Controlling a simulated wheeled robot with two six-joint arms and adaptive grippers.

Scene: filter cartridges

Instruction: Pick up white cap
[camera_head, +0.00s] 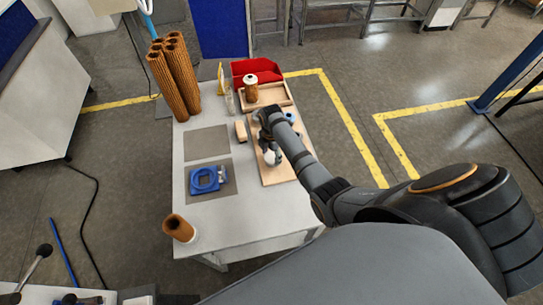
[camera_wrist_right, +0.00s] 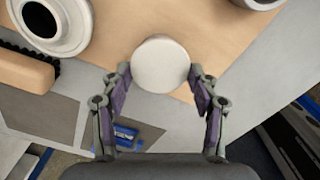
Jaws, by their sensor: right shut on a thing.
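The white cap (camera_wrist_right: 160,64) is a plain round disc between the two fingers of my right gripper (camera_wrist_right: 161,88) in the right wrist view. The fingers close on it from both sides. The wooden board (camera_wrist_right: 125,45) lies beneath it; whether the cap still touches the board I cannot tell. In the head view my right gripper (camera_head: 271,154) is over the board (camera_head: 281,173) at the right of the table, and the arm partly covers that area. The cap is too small there to make out clearly. My left gripper is not in view.
A white flanged part (camera_wrist_right: 72,22) and a wooden-backed brush (camera_wrist_right: 25,70) lie close left in the wrist view. The table also holds a blue fixture (camera_head: 204,179), a brown cartridge (camera_head: 179,227), tall brown tubes (camera_head: 173,78) and a red bin (camera_head: 259,69).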

